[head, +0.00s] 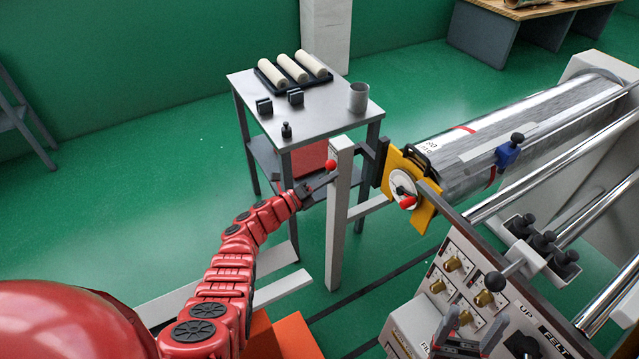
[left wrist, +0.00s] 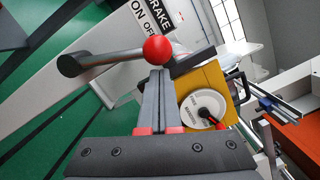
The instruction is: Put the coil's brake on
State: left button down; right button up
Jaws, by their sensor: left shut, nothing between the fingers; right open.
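The brake lever is a dark bar (left wrist: 105,57) with a red ball knob (left wrist: 157,50), and the knob also shows in the head view (head: 331,165). It sits at a light post (head: 340,220) by the coil's end. A BRAKE label (left wrist: 157,13) with ON and OFF is partly behind the lever; I cannot tell which setting it is at. My left gripper (head: 330,179) is shut and empty, its fingertips (left wrist: 158,74) right by the knob; contact is unclear. The foil coil (head: 540,110) lies to the right. My right gripper (head: 468,325) is open above the control panel.
A yellow plate (head: 425,215) with a white dial (head: 401,186) and red handle stands right of the post. A metal side table (head: 330,115) with rolls, dark blocks and a cup is behind. The control panel (head: 465,285) fills the lower right. Open green floor lies left.

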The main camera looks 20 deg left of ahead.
aim_at(327, 168)
pick_arm(q)
jog(key=shift+w+d, duration=0.4)
jog(key=shift+w, duration=0.1)
jog(key=shift+w+a+r+n, duration=0.25)
jog(key=shift+a+r+n, duration=0.1)
jog(key=shift+n, duration=0.15)
jog(key=shift+w+a+r+n, duration=0.2)
jog(key=shift+w+r+n, duration=0.15)
jog(key=shift+n, duration=0.15)
jog(key=shift+w+a+r+n, duration=0.1)
jog(key=shift+w+a+n, duration=0.3)
jog(key=shift+n, duration=0.2)
jog(key=w+a+n+b, duration=0.1)
jog(key=a+n+b, duration=0.1)
jog(key=b, duration=0.1)
jog(key=w+a+n+b, duration=0.1)
jog(key=b, duration=0.1)
jog(key=shift+w+r+n+y, duration=0.3)
jog(key=shift+w+n+y, duration=0.05)
jog(key=shift+n+y, duration=0.05)
jog(key=shift+w+f+g+b, duration=0.1)
jog(key=shift+g+b, duration=0.3)
jog(key=shift+b, duration=0.1)
jog(key=shift+w+a+b, duration=0.35)
jog(key=shift+a+b, duration=0.05)
jog(key=shift+b, duration=0.25)
jog(key=shift+r, duration=0.2)
